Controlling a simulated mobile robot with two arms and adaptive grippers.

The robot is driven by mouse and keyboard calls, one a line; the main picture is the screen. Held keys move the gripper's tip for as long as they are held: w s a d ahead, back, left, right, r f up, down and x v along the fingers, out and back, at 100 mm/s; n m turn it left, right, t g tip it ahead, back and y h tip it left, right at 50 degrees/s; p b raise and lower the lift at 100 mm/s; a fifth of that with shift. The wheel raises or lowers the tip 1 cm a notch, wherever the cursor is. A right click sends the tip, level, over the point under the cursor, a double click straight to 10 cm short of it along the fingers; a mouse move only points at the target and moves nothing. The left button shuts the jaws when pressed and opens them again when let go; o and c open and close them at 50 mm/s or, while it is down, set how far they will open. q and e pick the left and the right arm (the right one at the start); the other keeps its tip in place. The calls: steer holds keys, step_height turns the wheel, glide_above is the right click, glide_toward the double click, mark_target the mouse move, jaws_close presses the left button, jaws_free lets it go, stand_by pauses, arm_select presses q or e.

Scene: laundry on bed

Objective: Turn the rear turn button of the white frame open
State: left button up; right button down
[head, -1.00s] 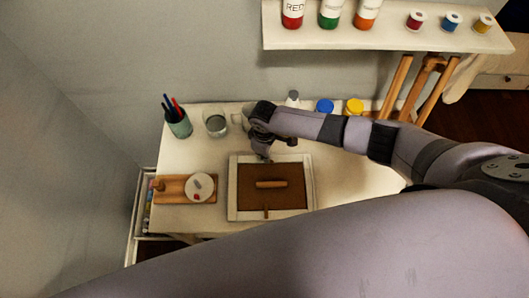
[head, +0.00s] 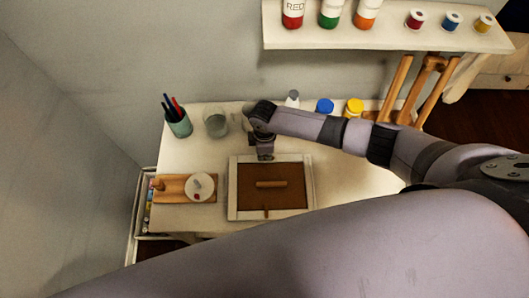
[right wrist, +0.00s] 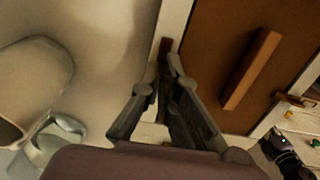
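The white frame (head: 232,195) lies on the table with its brown backing showing and a wooden bar (head: 270,184) across the middle. A front turn button (head: 266,211) points inward across the near edge. My right gripper (head: 265,157) is at the frame's rear edge and hides the rear turn button in the head view. In the right wrist view, the rear turn button (right wrist: 165,50) is a small brown piece at the white edge, just beyond the fingertips of my right gripper (right wrist: 160,77). Its fingers are apart; contact is unclear.
A glass jar (head: 215,124) and a pen cup (head: 178,122) stand at the back left. Blue (head: 324,106) and yellow (head: 354,107) lidded pots stand behind my right arm. A wooden board (head: 170,188) with a white round item lies left of the frame. Table right of the frame is clear.

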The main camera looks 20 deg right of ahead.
stand_by(0.3)
steer(key=c, duration=1.8)
jaws_free()
steer(key=shift+c, duration=0.2)
step_height(320, 180, up, 12)
